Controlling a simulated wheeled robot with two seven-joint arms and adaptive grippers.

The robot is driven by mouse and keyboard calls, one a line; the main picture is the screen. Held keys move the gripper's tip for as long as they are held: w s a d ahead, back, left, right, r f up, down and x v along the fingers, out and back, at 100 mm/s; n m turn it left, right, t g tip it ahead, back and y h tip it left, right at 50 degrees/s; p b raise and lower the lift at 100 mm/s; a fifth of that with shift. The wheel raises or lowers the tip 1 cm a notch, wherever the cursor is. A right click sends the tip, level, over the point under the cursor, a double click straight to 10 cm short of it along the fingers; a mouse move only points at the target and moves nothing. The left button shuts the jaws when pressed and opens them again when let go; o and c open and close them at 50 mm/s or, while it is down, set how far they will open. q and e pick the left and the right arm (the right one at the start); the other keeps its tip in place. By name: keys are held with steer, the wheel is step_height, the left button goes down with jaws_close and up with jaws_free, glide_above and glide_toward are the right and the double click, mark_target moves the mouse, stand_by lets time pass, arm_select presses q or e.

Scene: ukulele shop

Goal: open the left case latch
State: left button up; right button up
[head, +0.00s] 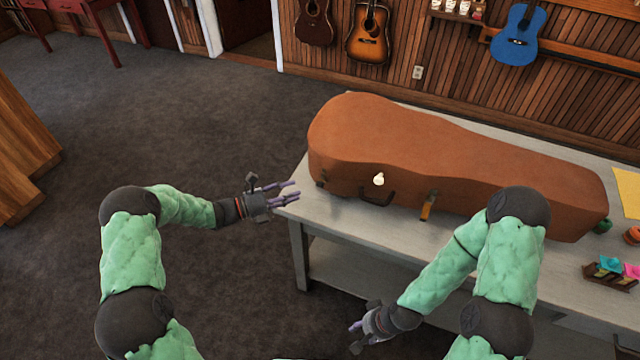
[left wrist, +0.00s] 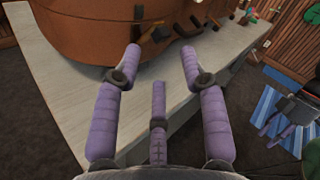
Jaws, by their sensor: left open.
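A large orange-brown instrument case (head: 440,155) lies closed on a grey table (head: 345,228). Along its front side are a dark left latch (head: 320,183), a dark handle (head: 376,198) and a brass-coloured right latch (head: 428,206). The left wrist view also shows the case (left wrist: 95,25), with a dark latch (left wrist: 140,13) just beyond the fingers. My left gripper (head: 292,190) is open and empty at the table's left end, short of the left latch and not touching it. My right gripper (head: 356,337) is low in front of the table; its finger opening is unclear.
A small pale round thing (head: 379,179) shows at the case's front above the handle. Small coloured items in a wooden holder (head: 608,278) and a yellow sheet (head: 627,190) lie at the table's right. Guitars hang on the wall behind.

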mark_target(320, 184)
arm_select(q)
steer(key=b+x, duration=0.1)
steer(key=x, duration=0.8)
steer(key=shift+w+d, duration=0.1)
steer(key=shift+d, duration=0.2)
steer(key=shift+c, duration=0.2)
